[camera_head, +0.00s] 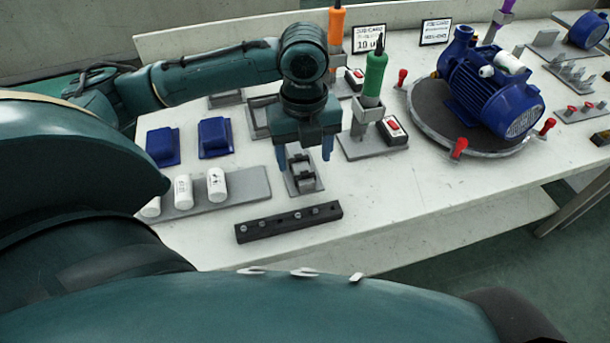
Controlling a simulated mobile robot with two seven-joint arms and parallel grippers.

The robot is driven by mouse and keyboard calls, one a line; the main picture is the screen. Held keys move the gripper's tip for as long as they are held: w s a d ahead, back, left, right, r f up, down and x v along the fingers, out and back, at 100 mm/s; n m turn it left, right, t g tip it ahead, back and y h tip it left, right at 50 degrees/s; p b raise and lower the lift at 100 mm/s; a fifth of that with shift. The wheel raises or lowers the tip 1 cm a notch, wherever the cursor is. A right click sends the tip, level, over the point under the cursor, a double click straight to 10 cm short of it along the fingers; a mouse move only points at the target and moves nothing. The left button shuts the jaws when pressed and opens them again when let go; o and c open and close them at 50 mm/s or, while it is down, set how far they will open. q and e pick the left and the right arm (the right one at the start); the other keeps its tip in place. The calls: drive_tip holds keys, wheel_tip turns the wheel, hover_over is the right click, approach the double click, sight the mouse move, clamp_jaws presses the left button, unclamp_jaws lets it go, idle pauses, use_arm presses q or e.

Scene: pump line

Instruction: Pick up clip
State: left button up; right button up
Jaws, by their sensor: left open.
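A small grey clip-like piece (303,184) sits on a small grey plate on the white bench, left of the middle. It is partly hidden by my left gripper, and its exact shape is hard to tell. My left gripper (306,158) points down right above it, with its two blue fingers apart and one on each side. Nothing shows held between the fingers. I cannot tell whether the fingertips touch the piece. My right gripper is not in view.
A black bar with screws (289,221) lies in front. White cylinders (216,184) and blue boxes (214,137) stand left. A green-handled driver (374,78) stands close on the right. A blue pump (490,87) sits on a round turntable (433,112) farther right.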

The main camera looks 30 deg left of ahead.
sight(304, 171)
use_arm(q)
wheel_tip(304, 171, down, 5)
drive_tip(key=shift+a+r+b, duration=0.1)
drive_tip(key=shift+r+b, duration=0.1)
drive_tip(key=shift+b, duration=0.15)
drive_tip(key=c, duration=1)
